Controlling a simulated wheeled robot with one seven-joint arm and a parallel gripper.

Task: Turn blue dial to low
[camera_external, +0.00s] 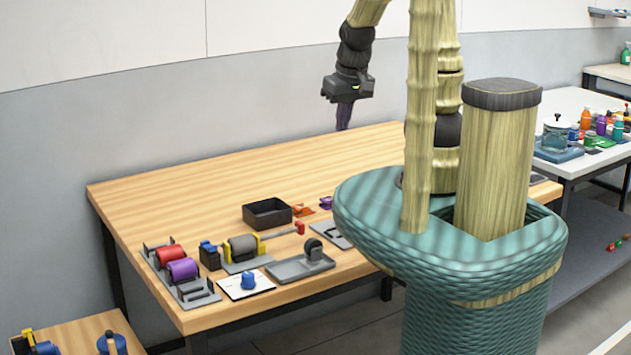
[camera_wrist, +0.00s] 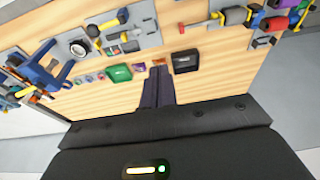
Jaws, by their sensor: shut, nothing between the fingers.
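The blue dial (camera_external: 248,281) sits on a small white plate (camera_external: 261,290) near the front left edge of the wooden table. Its fine marks are too small to read. I cannot make the dial out surely in the wrist view. My gripper (camera_external: 343,127) hangs above the back of the table, well apart from the dial, with its fingers pointing down. In the wrist view the dark fingers (camera_wrist: 159,70) are together with nothing between them.
A rack with red and purple spools (camera_external: 178,267), a grey roller with yellow brackets (camera_external: 242,248), a grey tray (camera_external: 296,268) and a black bin (camera_external: 267,213) stand around the plate. The back of the wooden table (camera_external: 190,190) is clear.

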